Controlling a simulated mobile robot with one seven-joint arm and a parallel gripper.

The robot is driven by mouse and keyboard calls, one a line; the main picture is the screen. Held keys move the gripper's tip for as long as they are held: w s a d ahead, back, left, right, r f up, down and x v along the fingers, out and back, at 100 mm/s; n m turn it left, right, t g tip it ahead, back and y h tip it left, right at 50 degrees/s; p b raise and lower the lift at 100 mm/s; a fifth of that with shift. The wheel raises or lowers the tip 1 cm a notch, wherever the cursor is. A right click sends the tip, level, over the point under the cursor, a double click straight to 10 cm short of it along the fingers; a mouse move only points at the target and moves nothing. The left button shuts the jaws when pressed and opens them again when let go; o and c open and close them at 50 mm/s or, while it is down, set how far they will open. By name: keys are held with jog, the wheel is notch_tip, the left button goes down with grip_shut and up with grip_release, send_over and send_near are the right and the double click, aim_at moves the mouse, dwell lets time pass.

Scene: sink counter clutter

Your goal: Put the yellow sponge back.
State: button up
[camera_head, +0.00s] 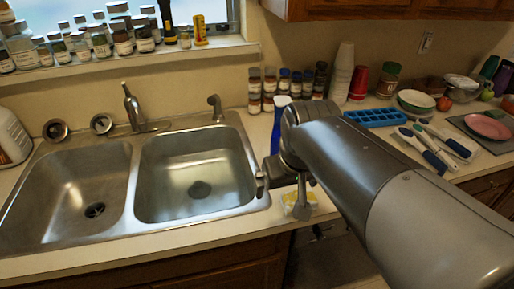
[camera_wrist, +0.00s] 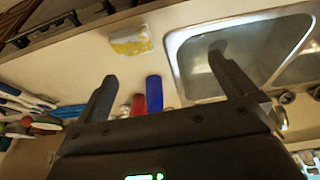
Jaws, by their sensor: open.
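The yellow sponge (camera_head: 312,200), yellow and whitish, lies on the counter's front strip, right of the sink, partly hidden behind my gripper in the head view. It also shows whole in the wrist view (camera_wrist: 131,41), flat on the counter near its edge. My gripper (camera_head: 282,196) is above the counter beside the sink's right edge. The double steel sink (camera_head: 136,190) is empty.
A blue bottle (camera_head: 277,130) stands behind my gripper, partly hidden by my arm; blue (camera_wrist: 154,93) and red (camera_wrist: 138,105) items show between the fingers in the wrist view. Spice jars (camera_head: 269,90), cups (camera_head: 341,72) and a blue ice tray (camera_head: 375,118) line the back. Long-handled utensils (camera_head: 428,150) lie right.

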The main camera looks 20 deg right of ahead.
jog(key=shift+t, duration=0.8)
jog(key=s+a, duration=0.1)
jog(key=s, duration=0.1)
jog(key=s+a, duration=0.1)
jog(key=s, duration=0.1)
jog(key=shift+a+r, duration=0.1)
